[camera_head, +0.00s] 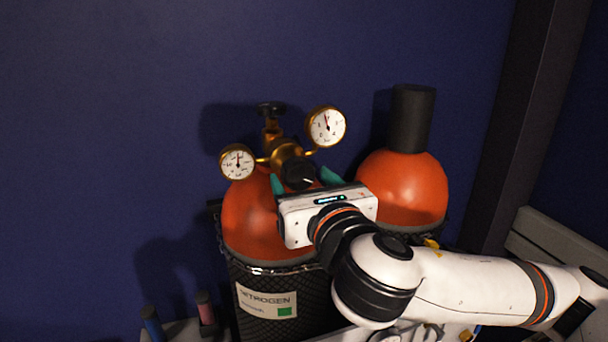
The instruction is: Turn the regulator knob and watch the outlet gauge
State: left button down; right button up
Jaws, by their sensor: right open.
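A brass regulator (272,133) sits on top of an orange cylinder (246,215) with a nitrogen label. Its black regulator knob (299,174) faces me, with a light mark on it. One round gauge (327,127) is at the upper right and another gauge (238,162) at the left; I cannot tell from labels which is the outlet gauge. My right gripper (304,178) is open, with teal fingertips to the left and right of the knob. Whether the fingers touch the knob is unclear. The gripper body hides part of the cylinder. My left gripper is not in view.
A second orange cylinder (415,180) with a black cap (411,118) stands at the right. A chain (270,269) runs around the nitrogen cylinder. A dark post (515,120) rises at the right. Small blue and pink items (206,308) stand at the lower left.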

jog(key=c, duration=1)
jog(key=shift+m, duration=0.4)
jog(key=m+b, duration=0.1)
jog(key=m, duration=0.2)
jog(key=shift+a, duration=0.1)
jog(key=m, duration=0.9)
jog(key=shift+r+b, duration=0.1)
jog(key=shift+b, duration=0.2)
jog(key=shift+m, duration=1.9)
